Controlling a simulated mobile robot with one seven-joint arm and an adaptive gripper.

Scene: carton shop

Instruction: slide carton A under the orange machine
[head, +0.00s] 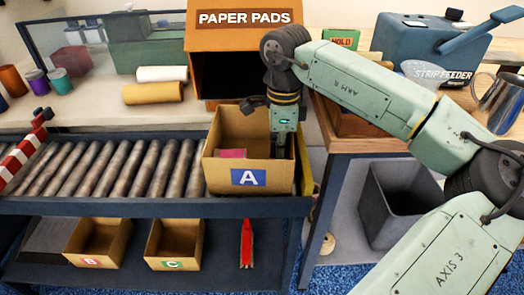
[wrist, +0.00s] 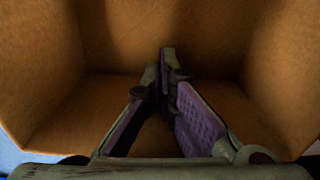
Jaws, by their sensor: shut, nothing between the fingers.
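Carton A (head: 222,177) is an open-topped brown box with a blue A label. It stands at the right end of the roller conveyor (head: 120,172). The orange machine (head: 228,41), marked PAPER PADS, stands behind it with a dark opening below its sign. My gripper (head: 281,150) points down into the right part of carton A. In the wrist view my gripper (wrist: 166,62) has its fingertips together with nothing between them. The carton's brown walls (wrist: 215,35) surround the fingers there. Whether the fingers touch a wall, I cannot tell.
A pinkish-red item (head: 231,153) lies in carton A. Cartons B (head: 90,262) and C (head: 172,265) sit on the lower shelf. A red-white striped bar (head: 22,150) is at the conveyor's left. The rollers left of carton A are clear. A grey bin (head: 385,205) stands right.

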